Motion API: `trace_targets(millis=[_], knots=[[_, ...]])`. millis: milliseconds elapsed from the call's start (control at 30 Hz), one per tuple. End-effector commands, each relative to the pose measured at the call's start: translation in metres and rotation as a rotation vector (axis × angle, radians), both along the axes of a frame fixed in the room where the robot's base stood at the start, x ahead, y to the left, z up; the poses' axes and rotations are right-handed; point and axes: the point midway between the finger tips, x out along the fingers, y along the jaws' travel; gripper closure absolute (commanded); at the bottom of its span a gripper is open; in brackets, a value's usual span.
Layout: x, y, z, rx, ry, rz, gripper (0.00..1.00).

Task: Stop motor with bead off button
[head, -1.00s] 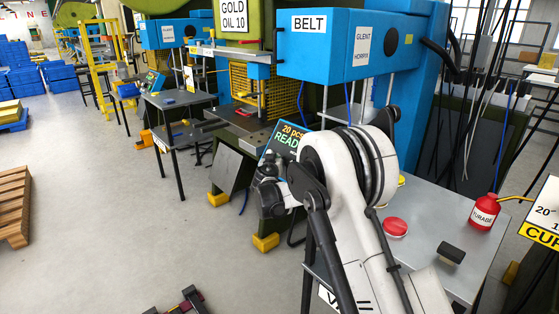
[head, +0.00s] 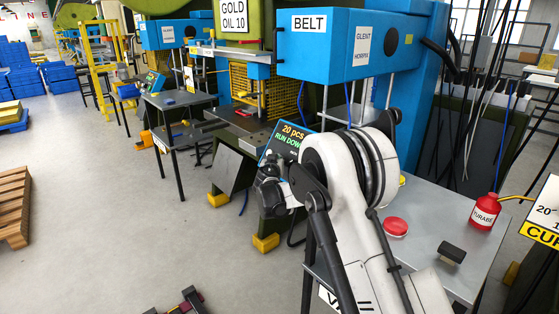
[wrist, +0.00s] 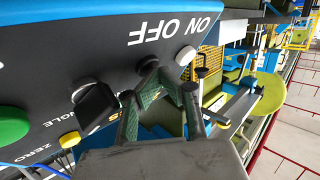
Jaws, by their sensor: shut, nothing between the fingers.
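In the wrist view the dark control panel (wrist: 75,45) shows upside-down ON and OFF lettering. A dark button (wrist: 148,63), partly covered by my fingertips, sits beside the OFF lettering. A pale grey button (wrist: 186,55) sits nearer the ON lettering. My gripper (wrist: 156,78) is shut and empty, its tips at or very close to the dark button; I cannot tell whether they touch. In the head view my gripper's tips are hidden. The display (head: 288,142) there reads "20 pcs" and "RUN DOWN".
A green button (wrist: 10,125), a black knob (wrist: 95,102) and a small yellow-rimmed button (wrist: 70,139) stand near my gripper. Open floor lies left.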

Motion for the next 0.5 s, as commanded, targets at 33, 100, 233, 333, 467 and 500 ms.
trace_targets(millis=[33,100,233,333,467,500], knots=[[0.0001,-0.0005,-0.0004,0.000,0.000,-0.001,1.00],[0.0001,-0.0005,-0.0004,0.000,0.000,-0.001,1.00],[-0.0006,0.0002,0.0002,0.000,0.000,-0.001,1.00],[-0.0022,0.0020,0.0020,0.000,0.001,-0.001,1.00],[-0.0060,0.0056,0.0058,0.000,0.000,-0.001,1.00],[-0.0072,0.0069,0.0071,0.000,0.000,-0.001,1.00]])
